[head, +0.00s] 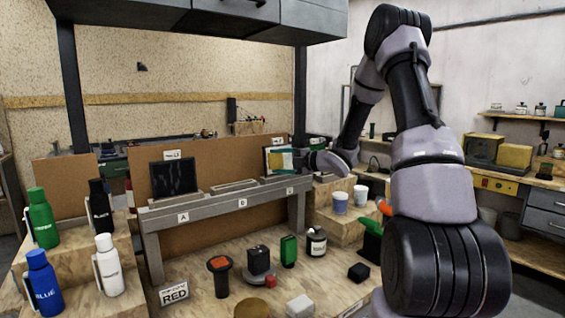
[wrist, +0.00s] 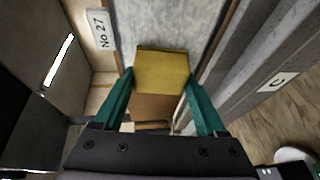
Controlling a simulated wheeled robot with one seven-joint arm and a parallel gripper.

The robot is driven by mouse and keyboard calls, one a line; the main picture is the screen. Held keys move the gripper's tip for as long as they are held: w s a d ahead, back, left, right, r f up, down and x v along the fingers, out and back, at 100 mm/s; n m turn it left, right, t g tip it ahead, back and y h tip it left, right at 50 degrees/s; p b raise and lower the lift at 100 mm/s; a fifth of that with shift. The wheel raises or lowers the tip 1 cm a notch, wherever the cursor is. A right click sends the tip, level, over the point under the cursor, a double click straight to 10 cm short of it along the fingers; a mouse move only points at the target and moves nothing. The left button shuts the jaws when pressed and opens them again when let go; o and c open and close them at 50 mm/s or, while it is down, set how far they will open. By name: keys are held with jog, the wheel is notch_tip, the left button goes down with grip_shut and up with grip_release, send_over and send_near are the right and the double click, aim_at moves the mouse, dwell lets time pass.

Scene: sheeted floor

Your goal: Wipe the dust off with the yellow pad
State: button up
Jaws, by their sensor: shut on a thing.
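My gripper (wrist: 160,95) is shut on the yellow pad (wrist: 162,72), with one green finger on each side of it. In the wrist view the pad is in front of a pale grey, mottled panel (wrist: 175,22); I cannot tell whether they touch. In the head view my gripper (head: 290,161) is at the right end of the grey raised rail, in front of a small upright panel (head: 270,169). The gripper hides part of this panel. The pale mottling looks like dust, but its extent is unclear.
A dark upright panel (head: 173,178) stands at the rail's left end. The grey rail (head: 220,204) carries letter labels. Blue (head: 43,283), white (head: 107,265), green (head: 42,218) and black bottles (head: 100,207) stand at left. Cups (head: 340,203) stand right of the rail. Several small items crowd the wooden top below.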

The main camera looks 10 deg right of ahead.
aim_at(271, 156)
jog(key=shift+s+a, duration=0.25)
jog(key=shift+a, duration=0.4)
jog(key=shift+s+a, duration=0.25)
jog(key=shift+a, duration=0.4)
jog(key=shift+w+a+r, duration=0.1)
jog(key=shift+w+r, duration=0.1)
jog(key=shift+r, duration=0.75)
jog(key=w+d, duration=0.4)
jog(key=d, duration=0.7)
jog(key=shift+w, duration=0.4)
jog(key=shift+d, duration=0.1)
jog(key=shift+s+d+r, duration=0.15)
jog(key=shift+s+d, duration=0.2)
jog(key=shift+s, duration=0.55)
jog(key=shift+s+d+r, duration=0.15)
jog(key=shift+s+d, duration=0.2)
jog(key=shift+s, duration=0.6)
jog(key=shift+s+d+r, duration=0.15)
jog(key=shift+s+d, duration=0.2)
jog(key=shift+s, duration=0.55)
jog(key=shift+s, duration=0.1)
jog(key=shift+s+d+r, duration=0.1)
jog(key=shift+s+d, duration=0.2)
jog(key=shift+s, duration=0.35)
jog(key=shift+s+d+r, duration=0.1)
jog(key=shift+s+d, duration=0.15)
jog(key=shift+s, duration=0.35)
